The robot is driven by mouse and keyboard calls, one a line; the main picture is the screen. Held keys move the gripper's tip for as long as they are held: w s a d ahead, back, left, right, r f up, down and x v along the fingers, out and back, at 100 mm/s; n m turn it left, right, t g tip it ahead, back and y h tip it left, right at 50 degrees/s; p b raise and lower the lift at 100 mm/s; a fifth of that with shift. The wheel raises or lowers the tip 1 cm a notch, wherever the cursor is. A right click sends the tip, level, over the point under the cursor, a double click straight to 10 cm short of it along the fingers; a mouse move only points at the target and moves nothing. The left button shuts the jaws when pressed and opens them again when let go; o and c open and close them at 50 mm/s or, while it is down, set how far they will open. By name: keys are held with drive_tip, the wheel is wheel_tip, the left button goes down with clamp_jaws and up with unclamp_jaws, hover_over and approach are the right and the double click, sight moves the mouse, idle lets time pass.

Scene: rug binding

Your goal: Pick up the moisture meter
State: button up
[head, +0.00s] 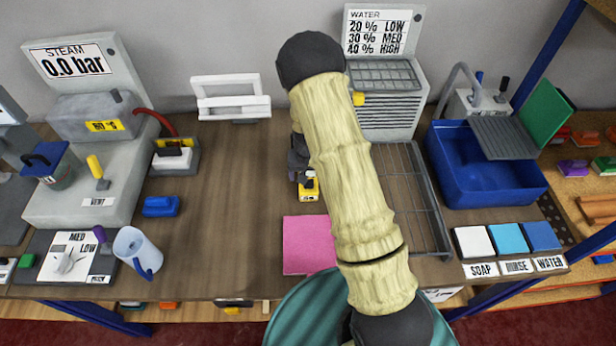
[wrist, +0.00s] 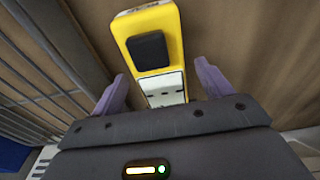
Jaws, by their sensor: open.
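The moisture meter (head: 308,191) is a small yellow device on the wooden bench, just behind the pink pad and partly hidden by my arm in the head view. In the wrist view the yellow meter (wrist: 146,28) shows a black square and a pale label, and lies ahead of and partly between my fingers. My gripper (wrist: 157,86) has its two purple fingers spread, one on each side of the meter's near end. Nothing is held. In the head view my arm hides most of the gripper.
A pink pad (head: 306,244) lies in front of the meter. A wire rack (head: 412,205) stands close to its right. A blue block (head: 161,206) and a jug (head: 138,250) are to the left. A blue basin (head: 483,188) is at the right. Bench left of the meter is clear.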

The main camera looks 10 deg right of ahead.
drive_tip(key=shift+w+f, duration=0.1)
drive_tip(key=shift+f, duration=0.6)
drive_tip(key=c, duration=1.2)
drive_tip(key=shift+r, duration=0.1)
wheel_tip(320, 180, up, 10)
drive_tip(key=shift+f+b, duration=0.1)
drive_tip(key=shift+b, duration=0.85)
